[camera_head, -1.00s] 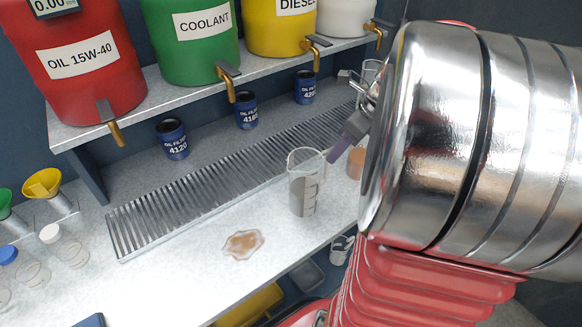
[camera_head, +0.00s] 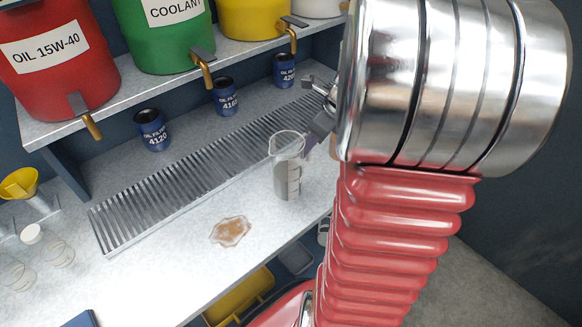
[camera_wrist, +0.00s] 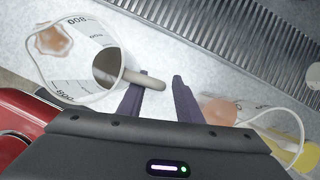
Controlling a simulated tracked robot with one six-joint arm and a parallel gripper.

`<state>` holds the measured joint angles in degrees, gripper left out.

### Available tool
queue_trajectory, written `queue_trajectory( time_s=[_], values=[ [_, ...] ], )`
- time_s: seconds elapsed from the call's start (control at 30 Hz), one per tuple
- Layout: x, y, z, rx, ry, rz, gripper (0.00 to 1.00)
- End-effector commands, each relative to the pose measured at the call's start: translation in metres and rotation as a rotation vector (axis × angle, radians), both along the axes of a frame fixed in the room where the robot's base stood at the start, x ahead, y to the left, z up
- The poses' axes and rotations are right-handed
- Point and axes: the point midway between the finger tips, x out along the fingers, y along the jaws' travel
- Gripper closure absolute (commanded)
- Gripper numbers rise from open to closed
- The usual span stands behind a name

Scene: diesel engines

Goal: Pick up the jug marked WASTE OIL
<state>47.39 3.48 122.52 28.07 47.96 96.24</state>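A clear measuring jug (camera_head: 288,178) with dark liquid stands upright on the grey bench, in front of the slotted drain grate. In the wrist view this jug (camera_wrist: 80,65) is at the left, with graduation marks and a pale bar-like handle pointing at my fingers. No WASTE OIL marking can be read on it. My gripper (camera_wrist: 160,84) is open, with two purple fingertips apart. The handle's end lies by the left fingertip, partly between the fingers; contact cannot be told. In the head view my gripper (camera_head: 310,142) is just right of the jug, partly hidden by my arm.
A second clear vessel with yellowish contents (camera_wrist: 285,150) is close at the right. A brown spill (camera_head: 230,231) lies on the bench. The drain grate (camera_head: 180,190), blue oil filters (camera_head: 152,130) and shelf taps (camera_head: 92,125) are behind.

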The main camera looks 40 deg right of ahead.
Motion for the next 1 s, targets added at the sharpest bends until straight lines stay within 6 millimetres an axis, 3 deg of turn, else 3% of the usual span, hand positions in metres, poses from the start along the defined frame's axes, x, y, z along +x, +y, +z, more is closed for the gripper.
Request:
queue_trajectory(
  time_s=[0.13,0.63,1.0],
  values=[
    [0.0028,0.0010,-0.0077,0.000,0.001,0.000,0.68],
    [0.0029,0.0013,-0.0074,0.000,0.000,0.001,0.68],
    [0.0031,0.0015,-0.0075,0.000,0.000,0.001,0.93]
  ],
)
